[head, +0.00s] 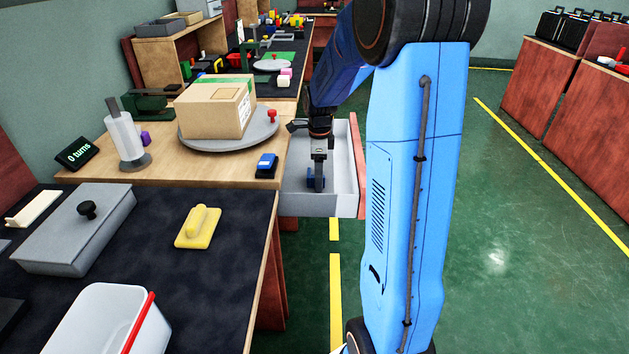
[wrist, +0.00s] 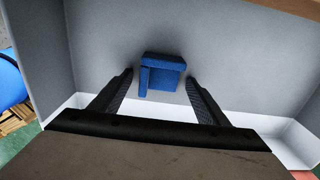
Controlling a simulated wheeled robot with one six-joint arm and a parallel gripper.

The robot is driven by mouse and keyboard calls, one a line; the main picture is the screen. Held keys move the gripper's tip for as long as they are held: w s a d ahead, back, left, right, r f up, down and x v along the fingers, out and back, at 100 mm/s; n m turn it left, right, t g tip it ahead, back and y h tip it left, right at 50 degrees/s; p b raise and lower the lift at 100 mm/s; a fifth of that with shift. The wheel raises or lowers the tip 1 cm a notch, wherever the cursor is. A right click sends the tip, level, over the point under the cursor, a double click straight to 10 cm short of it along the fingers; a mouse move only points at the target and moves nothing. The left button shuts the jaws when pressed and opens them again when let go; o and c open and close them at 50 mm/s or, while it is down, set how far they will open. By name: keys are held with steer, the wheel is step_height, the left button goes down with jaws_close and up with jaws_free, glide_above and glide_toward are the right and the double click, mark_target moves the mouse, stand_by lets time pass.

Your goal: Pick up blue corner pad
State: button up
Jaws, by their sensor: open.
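The blue corner pad (wrist: 162,77) lies on the floor of an open light-grey drawer. In the wrist view it sits between and just beyond the two dark fingertips, with a gap on each side. My gripper (wrist: 160,88) is open and empty. The fingers partly hide the pad there.
The drawer walls stand close around my gripper. On the wooden bench left of the drawer are a small blue object (head: 266,166), a turntable (head: 192,141) with a cardboard box (head: 213,108), and a paper roll (head: 124,138). A yellow float (head: 198,227) lies on the dark bench.

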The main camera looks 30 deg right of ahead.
steer(key=c, duration=1.1)
